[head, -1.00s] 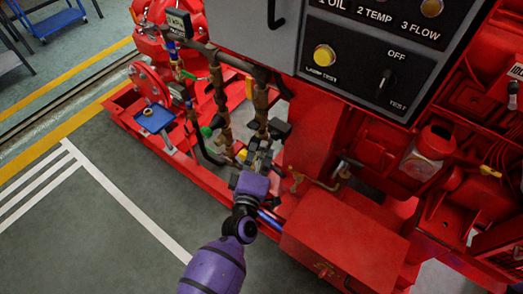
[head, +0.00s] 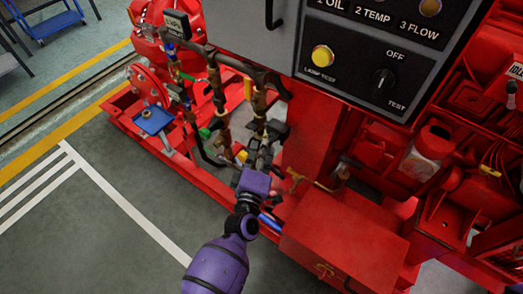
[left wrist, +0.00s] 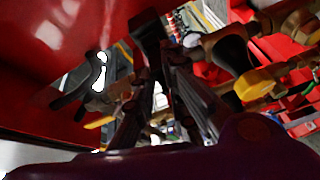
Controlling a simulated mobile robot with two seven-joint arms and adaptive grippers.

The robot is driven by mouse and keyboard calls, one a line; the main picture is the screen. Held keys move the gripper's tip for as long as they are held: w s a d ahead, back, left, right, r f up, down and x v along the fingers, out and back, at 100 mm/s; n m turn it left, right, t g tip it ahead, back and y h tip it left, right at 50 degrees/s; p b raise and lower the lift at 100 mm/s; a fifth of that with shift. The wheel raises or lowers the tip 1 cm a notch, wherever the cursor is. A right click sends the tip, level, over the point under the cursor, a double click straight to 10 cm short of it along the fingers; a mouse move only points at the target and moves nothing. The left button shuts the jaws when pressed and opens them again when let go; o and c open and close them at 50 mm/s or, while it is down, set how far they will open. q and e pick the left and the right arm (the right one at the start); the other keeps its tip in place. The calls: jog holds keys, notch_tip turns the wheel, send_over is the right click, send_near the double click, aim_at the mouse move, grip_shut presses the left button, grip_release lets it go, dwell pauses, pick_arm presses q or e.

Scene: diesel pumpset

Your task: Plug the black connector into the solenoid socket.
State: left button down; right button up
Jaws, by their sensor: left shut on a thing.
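My left gripper (head: 260,150) is among the pipework low on the red pumpset; its purple wrist and arm come up from the bottom of the head view. In the left wrist view its dark fingers (left wrist: 160,50) converge on a black block (left wrist: 146,24), which appears to be the black connector, held at the fingertips. In the head view the connector cannot be told apart from the dark fingers. A black box-shaped part (head: 278,129) sits on the pipework just beyond the gripper. I cannot tell whether it is the solenoid, and the socket's face is not visible.
Brass and dark pipes (head: 223,105) stand close on the left. A red box (head: 345,245) is at the lower right. The control panel (head: 365,70) overhangs above. A yellow-handled valve (left wrist: 262,82) is close to the fingers. The floor (head: 100,225) at left is clear.

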pick_arm(q)
jog(key=shift+w+d, duration=0.35)
jog(key=shift+w, duration=0.1)
pick_arm(e)
jog(key=shift+w+a, duration=0.1)
jog(key=shift+w, duration=0.25)
pick_arm(q)
jog(key=shift+w+d, duration=0.15)
jog(key=shift+w, duration=0.05)
pick_arm(e)
jog(key=shift+f, duration=0.1)
jog(key=shift+s, duration=0.3)
pick_arm(q)
jog(key=c, duration=1.7)
grip_release()
jog(key=shift+w, duration=0.1)
jog(key=shift+s, duration=0.25)
jog(key=v, duration=1.1)
jog(key=shift+s, duration=0.35)
pick_arm(e)
jog(key=shift+f, duration=0.1)
